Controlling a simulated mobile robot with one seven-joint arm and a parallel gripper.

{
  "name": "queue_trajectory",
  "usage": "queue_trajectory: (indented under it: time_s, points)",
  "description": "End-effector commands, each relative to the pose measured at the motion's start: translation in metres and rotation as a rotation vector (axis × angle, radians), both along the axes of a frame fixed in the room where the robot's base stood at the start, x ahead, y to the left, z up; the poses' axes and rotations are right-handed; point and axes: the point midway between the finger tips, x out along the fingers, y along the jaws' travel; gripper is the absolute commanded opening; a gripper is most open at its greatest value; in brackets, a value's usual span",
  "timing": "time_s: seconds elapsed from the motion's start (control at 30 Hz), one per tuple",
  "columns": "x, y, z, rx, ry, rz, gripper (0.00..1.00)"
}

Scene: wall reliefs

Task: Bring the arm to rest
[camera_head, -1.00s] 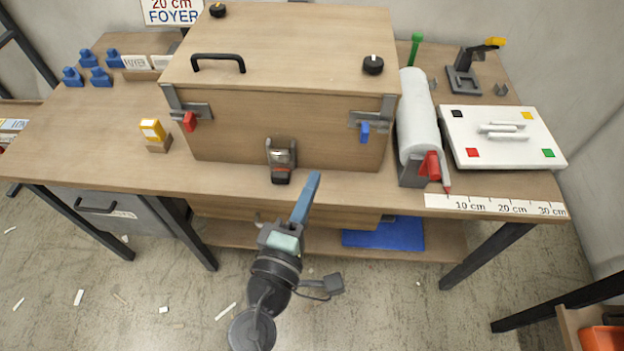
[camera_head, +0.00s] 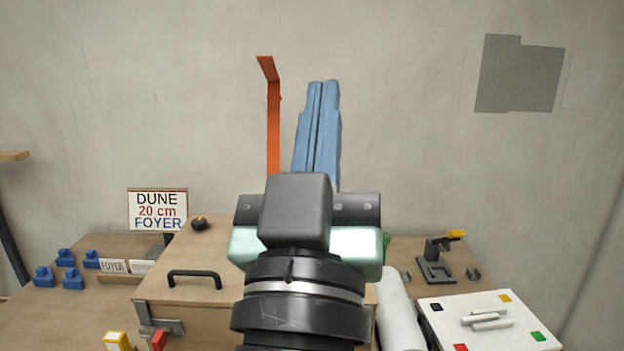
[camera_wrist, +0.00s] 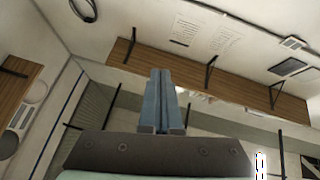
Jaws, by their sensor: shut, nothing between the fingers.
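My gripper (camera_head: 324,84) is raised in the middle of the head view, its long blue fingers pointing up against the wall. The fingers lie side by side with nothing between them. In the wrist view the gripper (camera_wrist: 160,72) shows its shut blue fingers, well clear of a wall and shelf seen beyond. My wrist and forearm hide part of the wooden chest (camera_head: 205,248) and the bench behind them.
An orange upright strip (camera_head: 273,130) stands just left of the fingers; whether it touches them I cannot tell. A sign (camera_head: 158,210), blue pieces (camera_head: 72,279), a white roll (camera_head: 396,312) and a white panel (camera_head: 480,325) lie lower. A wooden shelf (camera_wrist: 210,78) crosses the wrist view.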

Motion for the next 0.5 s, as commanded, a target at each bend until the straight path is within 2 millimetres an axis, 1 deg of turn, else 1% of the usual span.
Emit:
queue_trajectory:
  time_s: [0.03,0.07,0.1,0.13,0.17,0.2,0.27,0.5]
  points:
    - [-0.02,0.0,0.03,0.036,-0.079,0.059,0.0]
    - [-0.031,0.001,0.044,0.053,-0.119,0.098,0.0]
    - [-0.047,0.003,0.062,0.073,-0.172,0.15,0.0]
    - [-0.059,0.005,0.074,0.085,-0.21,0.188,0.0]
    - [-0.061,0.007,0.088,0.09,-0.217,0.206,0.0]
    - [-0.057,0.007,0.101,0.088,-0.201,0.2,0.0]
    - [-0.056,0.007,0.116,0.088,-0.199,0.198,0.0]
    - [-0.055,0.008,0.181,0.086,-0.196,0.197,0.0]
